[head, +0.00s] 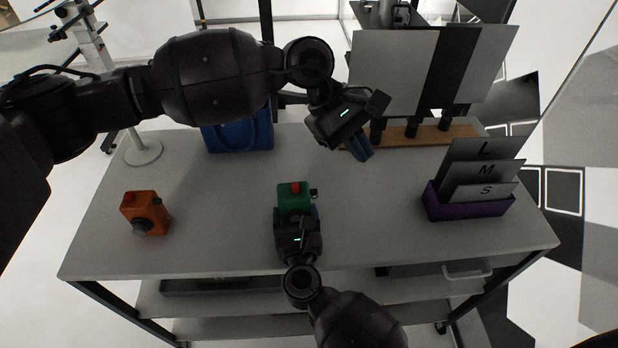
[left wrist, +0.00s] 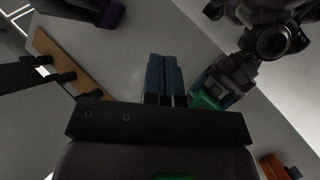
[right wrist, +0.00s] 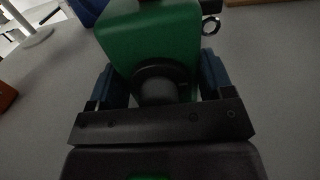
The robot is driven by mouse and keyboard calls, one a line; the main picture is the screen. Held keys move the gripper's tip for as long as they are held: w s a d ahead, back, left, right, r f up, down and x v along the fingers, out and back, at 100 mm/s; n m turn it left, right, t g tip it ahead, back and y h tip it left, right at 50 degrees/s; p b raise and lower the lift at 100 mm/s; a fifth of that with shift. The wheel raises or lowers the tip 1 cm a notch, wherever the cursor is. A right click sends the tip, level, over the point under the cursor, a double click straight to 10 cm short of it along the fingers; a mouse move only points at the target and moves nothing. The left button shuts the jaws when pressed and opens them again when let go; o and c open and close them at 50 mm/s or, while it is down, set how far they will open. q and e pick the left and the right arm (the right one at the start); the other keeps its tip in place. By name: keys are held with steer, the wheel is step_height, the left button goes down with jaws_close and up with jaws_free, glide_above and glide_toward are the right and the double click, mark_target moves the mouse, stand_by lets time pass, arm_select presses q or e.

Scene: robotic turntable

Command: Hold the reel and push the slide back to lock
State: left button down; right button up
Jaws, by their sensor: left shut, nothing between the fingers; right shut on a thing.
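The green reel (head: 295,197) stands on the table's middle, a boxy body with a red part on top and a small dark ring at its right side. In the right wrist view the green body (right wrist: 150,35) shows a dark round part facing me. My right gripper (head: 297,222) is shut on it, with blue fingers on both sides. My left gripper (head: 361,152) is shut and empty, above the table to the right of and behind the reel. Its blue fingers (left wrist: 164,75) are together in the left wrist view, where the reel (left wrist: 204,101) is partly hidden. I cannot make out the slide.
An orange device (head: 146,212) with a dark knob stands at the table's left. A blue bin (head: 239,136) is at the back. A purple holder (head: 468,205) with L, M and S plates is at the right. A wooden rack (head: 430,136) with panels stands behind.

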arm_select(q)
steer(key=w+d+r+n+t+h, duration=0.1)
steer(key=w+d+r+n+h, duration=0.2)
steer(key=d+r+n+h, duration=0.75)
steer(key=w+d+n+t+y, duration=0.25)
steer(key=w+n+t, duration=0.85)
steer(key=n, duration=0.8)
steer(key=w+a+f+n+y, duration=0.2)
steer(key=a+f+n+y, duration=0.4)
steer(key=f+n+y, duration=0.6)
steer(key=s+a+f+n+g+y, duration=0.1)
steer(key=s+a+n+g+y, duration=0.5)
steer(key=s, duration=0.5)
steer(key=a+n+g, duration=0.1)
steer(key=n+g, duration=0.1)
steer(key=shift+s+g+y, duration=0.15)
steer(key=shift+g+y, duration=0.15)
steer(key=shift+y, duration=0.1)
steer(key=shift+a, duration=0.1)
